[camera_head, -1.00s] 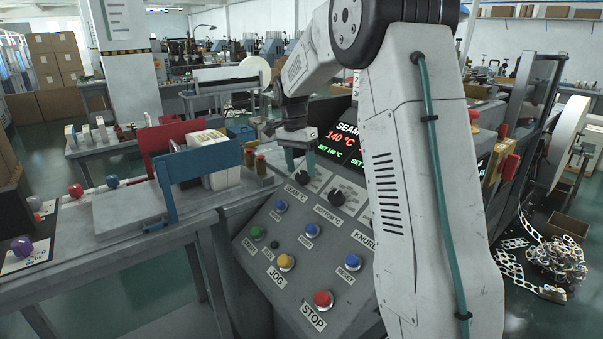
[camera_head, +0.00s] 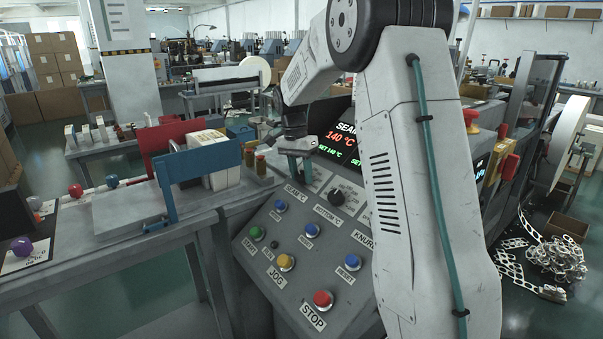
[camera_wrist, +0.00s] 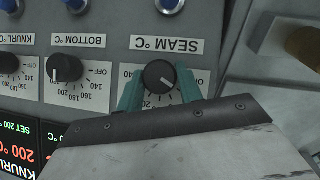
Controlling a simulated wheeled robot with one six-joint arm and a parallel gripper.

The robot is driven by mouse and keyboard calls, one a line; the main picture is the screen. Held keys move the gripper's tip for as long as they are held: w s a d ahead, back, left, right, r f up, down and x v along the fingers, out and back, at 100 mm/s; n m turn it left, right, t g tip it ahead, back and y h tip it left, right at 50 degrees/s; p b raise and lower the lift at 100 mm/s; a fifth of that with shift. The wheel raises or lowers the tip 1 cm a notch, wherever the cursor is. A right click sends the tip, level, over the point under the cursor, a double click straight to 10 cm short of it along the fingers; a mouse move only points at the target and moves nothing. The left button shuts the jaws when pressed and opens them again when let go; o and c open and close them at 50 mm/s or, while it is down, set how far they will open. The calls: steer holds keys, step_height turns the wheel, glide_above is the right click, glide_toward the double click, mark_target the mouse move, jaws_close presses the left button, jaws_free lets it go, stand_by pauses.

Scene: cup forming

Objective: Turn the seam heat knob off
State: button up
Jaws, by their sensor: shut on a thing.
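The seam heat knob (camera_wrist: 160,76) is a black round dial on the grey control panel, under the label SEAM °C (camera_wrist: 168,44) in the wrist view. My gripper (camera_wrist: 160,88) has one green finger on each side of the knob and is shut on it. The knob's white pointer mark slants to the lower right in the wrist view, toward the OFF side of its scale. In the head view my gripper (camera_head: 296,155) is at the panel's upper left and hides the seam knob.
The bottom heat knob (camera_wrist: 65,68) sits beside the seam knob. Blue, green, yellow and red buttons, including the red STOP button (camera_head: 323,299), lie lower on the panel. The display (camera_head: 337,138) reads 140 °C. A blue bracket (camera_head: 205,158) stands on the table at left.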

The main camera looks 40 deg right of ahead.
steer(key=shift+w+a+n+g+h, duration=0.1)
steer(key=shift+n+g+h, duration=0.25)
steer(key=shift+n+g, duration=0.55)
steer(key=shift+w+n+g+h, duration=0.1)
steer(key=shift+n+g+h, duration=0.3)
steer(key=shift+n, duration=0.9)
steer(key=o, duration=1)
steer(key=v, duration=0.7)
steer(key=shift+w+r, duration=0.2)
steer(key=shift+r, duration=0.1)
steer(key=shift+a, duration=0.15)
